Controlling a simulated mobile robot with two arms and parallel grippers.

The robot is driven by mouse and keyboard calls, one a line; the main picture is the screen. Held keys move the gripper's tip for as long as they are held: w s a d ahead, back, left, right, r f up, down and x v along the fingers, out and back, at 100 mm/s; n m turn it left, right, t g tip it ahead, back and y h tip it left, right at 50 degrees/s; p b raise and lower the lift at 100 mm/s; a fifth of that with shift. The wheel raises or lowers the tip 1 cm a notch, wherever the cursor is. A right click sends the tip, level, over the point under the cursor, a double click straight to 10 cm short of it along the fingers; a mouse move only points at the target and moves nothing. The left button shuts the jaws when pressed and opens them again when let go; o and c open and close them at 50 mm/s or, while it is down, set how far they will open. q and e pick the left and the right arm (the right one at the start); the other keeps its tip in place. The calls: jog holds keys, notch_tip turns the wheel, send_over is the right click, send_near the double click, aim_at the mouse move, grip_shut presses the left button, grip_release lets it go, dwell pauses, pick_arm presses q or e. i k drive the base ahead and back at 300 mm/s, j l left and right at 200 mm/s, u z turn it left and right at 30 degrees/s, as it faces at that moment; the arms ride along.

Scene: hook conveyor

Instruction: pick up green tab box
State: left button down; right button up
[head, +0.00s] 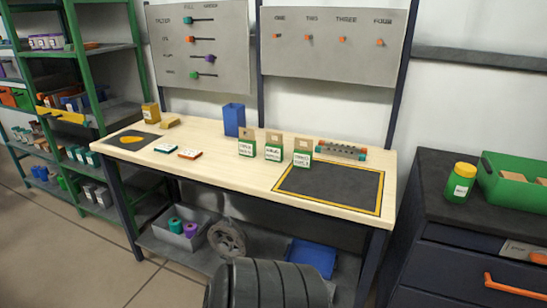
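Three small upright boxes with brown tops, white labels and green lower parts stand in a row on the light wooden workbench (215,165): a left box (247,143), a middle box (273,147) and a right box (302,153). All three show green, and their labels are too small to read. Two flat white pieces lie to their left, one with a teal edge (165,148) and one with an orange-red edge (189,153). Neither of my grippers is in view.
A black mat with a yellow border (333,188) lies at the bench's right end. A blue container (234,119) and a grey rack (341,151) stand behind the boxes. A dark cabinet (440,215) stands right, green shelves (85,90) left. The bench's front middle is clear.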

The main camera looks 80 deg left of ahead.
aim_at(303, 156)
jog(key=u, duration=2.7)
